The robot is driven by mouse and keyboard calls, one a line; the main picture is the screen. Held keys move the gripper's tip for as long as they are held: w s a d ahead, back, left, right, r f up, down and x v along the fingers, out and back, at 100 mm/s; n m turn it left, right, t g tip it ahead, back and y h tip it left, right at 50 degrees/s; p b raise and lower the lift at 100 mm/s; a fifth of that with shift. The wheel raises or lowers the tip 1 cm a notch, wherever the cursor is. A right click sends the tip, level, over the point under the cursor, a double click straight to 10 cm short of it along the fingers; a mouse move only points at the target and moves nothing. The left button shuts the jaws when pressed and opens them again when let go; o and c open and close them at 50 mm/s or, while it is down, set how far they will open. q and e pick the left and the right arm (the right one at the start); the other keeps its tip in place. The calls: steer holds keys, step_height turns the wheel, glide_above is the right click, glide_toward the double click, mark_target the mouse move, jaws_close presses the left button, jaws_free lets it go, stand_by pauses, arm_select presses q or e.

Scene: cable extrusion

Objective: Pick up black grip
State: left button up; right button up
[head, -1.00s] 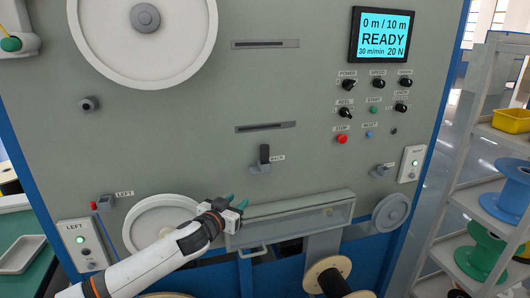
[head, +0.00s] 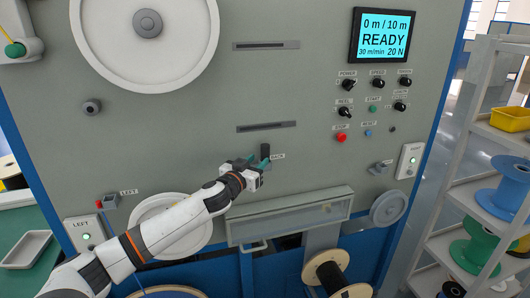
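The black grip (head: 265,150) stands upright on a small grey bracket on the machine's front panel, beside a label that seems to read "MAIN". The gripper hides the bracket and the grip's lower end. I cannot tell whether the fingers touch the grip. My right gripper is not in view.
A clear-fronted trough (head: 290,217) runs across the panel below the grip. A large white wheel (head: 185,60) is at upper left. The display (head: 383,36) reads READY, with knobs and buttons below it. A shelf with spools (head: 500,190) stands at right.

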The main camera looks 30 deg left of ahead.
mark_target(263, 156)
arm_select(q)
steer(key=w, duration=0.1)
steer(key=w+p, duration=0.1)
steer(key=w, duration=0.1)
steer(key=shift+w+r, duration=0.2)
steer(key=shift+w, duration=0.05)
steer(key=shift+w+f, duration=0.1)
steer(key=shift+w, duration=0.15)
steer(key=shift+s, duration=0.1)
steer(key=shift+c, duration=0.2)
steer(key=c, duration=0.7)
